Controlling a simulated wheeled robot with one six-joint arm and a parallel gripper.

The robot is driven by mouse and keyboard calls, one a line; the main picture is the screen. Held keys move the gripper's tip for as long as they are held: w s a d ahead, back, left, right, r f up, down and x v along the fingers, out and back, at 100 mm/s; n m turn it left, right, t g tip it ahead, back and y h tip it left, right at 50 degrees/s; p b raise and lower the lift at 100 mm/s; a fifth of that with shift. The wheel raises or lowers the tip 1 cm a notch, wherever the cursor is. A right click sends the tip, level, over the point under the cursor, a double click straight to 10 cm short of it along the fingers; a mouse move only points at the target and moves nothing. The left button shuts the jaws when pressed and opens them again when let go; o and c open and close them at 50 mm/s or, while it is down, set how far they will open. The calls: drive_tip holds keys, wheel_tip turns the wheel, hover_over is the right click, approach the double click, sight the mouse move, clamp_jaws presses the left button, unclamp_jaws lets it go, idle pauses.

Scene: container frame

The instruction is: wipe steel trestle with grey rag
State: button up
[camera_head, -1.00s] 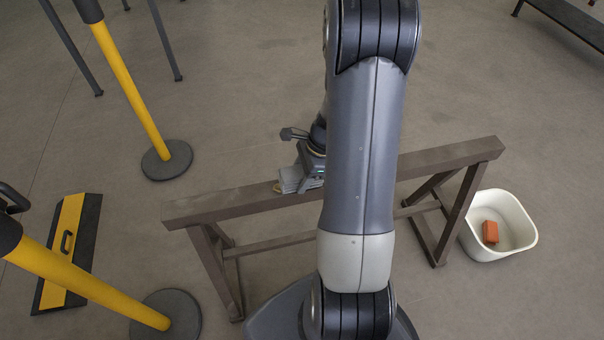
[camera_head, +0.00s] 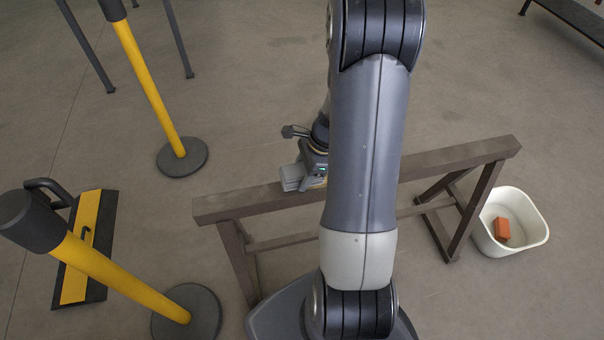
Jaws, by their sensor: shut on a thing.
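The steel trestle (camera_head: 245,203) is a brown-grey beam on splayed legs. It stands across the middle of the view, with its right end farther back. My gripper (camera_head: 300,184) is low at the top of the beam, left of its middle, just left of my forearm. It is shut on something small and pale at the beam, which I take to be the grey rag. The rag's outline is too small and too covered by the gripper to make out. My arm hides the middle of the beam.
A white tub (camera_head: 541,240) with an orange block (camera_head: 502,230) stands right of the trestle. Two yellow posts, one behind (camera_head: 150,90) and one in front (camera_head: 110,275), stand at left on dark round bases.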

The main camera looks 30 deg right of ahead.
sight(297, 170)
drive_tip(key=shift+r+p, duration=2.35)
drive_tip(key=shift+r, duration=0.55)
